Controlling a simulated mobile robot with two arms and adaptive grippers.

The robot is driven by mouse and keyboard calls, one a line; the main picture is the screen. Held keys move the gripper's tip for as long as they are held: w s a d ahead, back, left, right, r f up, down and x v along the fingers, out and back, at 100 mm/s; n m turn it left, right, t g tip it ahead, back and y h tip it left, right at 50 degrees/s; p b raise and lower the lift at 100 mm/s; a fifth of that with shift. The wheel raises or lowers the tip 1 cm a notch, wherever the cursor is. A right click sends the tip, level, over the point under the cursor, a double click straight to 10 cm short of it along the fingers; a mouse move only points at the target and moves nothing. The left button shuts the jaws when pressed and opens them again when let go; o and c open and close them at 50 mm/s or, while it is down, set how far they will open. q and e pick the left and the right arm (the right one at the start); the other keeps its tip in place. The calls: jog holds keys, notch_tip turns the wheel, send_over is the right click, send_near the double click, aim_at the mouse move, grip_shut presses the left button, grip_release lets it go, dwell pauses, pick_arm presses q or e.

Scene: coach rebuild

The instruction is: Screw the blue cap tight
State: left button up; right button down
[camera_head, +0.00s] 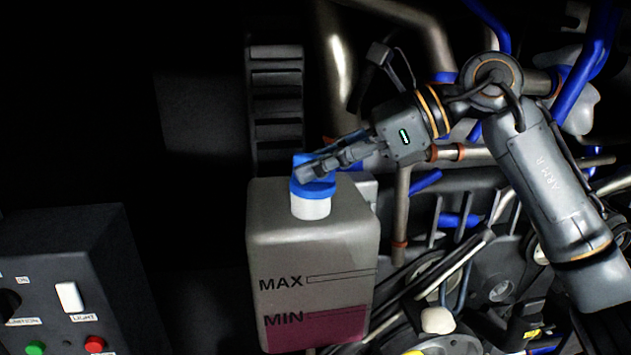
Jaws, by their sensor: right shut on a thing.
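The blue cap (312,188) sits on the white neck (311,208) of a grey translucent tank (313,245) marked MAX and MIN. Dark pink fluid (318,329) shows low in the tank, near the MIN mark. My right gripper (308,169) comes in from the upper right and is shut on the cap, its fingers across the top. The fingers hide part of the cap. I cannot tell whether the cap's thread is fully seated. My left gripper is not in view.
A dark control box (70,275) with a white switch, a green button and a red button stands at the lower left. Metal and blue pipes (440,155) crowd the right side, close to my right arm. The area left of the tank is dark.

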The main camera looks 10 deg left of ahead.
jog(key=shift+f, duration=0.2)
jog(key=shift+b, duration=0.3)
jog(key=shift+f+m+t+b, duration=0.15)
jog(key=shift+m+t+b, duration=0.7)
jog(key=shift+b, duration=0.25)
jog(key=shift+s+m+t+h+b, duration=0.15)
jog(key=shift+m+t+h+b, duration=0.1)
jog(key=shift+m+t+b, duration=1.1)
jog(key=shift+s+m+t+h+b, duration=0.2)
jog(key=shift+m+t+b, duration=0.7)
jog(key=shift+b, duration=0.8)
jog(key=c, duration=1.1)
grip_release()
jog(key=shift+c, duration=0.2)
jog(key=shift+o, duration=1)
jog(key=shift+w+a, duration=0.1)
jog(key=shift+a, duration=0.05)
jog(key=shift+r, duration=0.2)
